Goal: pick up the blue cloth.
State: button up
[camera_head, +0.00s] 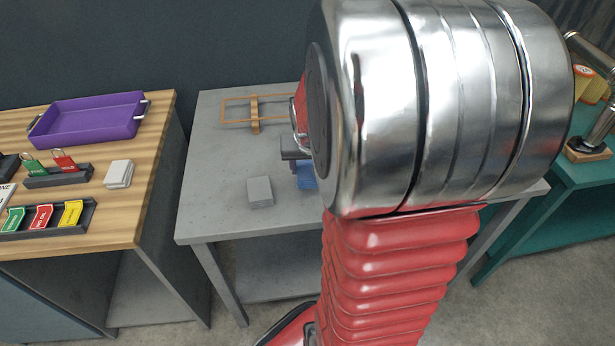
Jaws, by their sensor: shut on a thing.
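The blue cloth (306,176) shows as a small blue patch at the middle of the grey table, just left of my large metal arm joint. Most of it is hidden behind that joint. My gripper (299,164) is a dark shape right above the blue patch, partly covered by the arm. It is shut on the blue cloth. I cannot tell whether the cloth touches the table top.
A grey block (259,192) sits on the grey table (215,185) left of my gripper. A wooden frame (254,113) lies behind. A wooden bench (150,150) at left holds a purple tray (88,120), padlocks and tags. A teal table (565,220) stands at right.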

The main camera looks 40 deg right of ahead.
aim_at(309, 170)
notch_tip(309, 170, up, 5)
jog(key=shift+r, duration=0.1)
dwell(0.6)
jog(key=o, duration=0.4)
jog(key=c, duration=0.3)
jog(key=shift+s, duration=0.1)
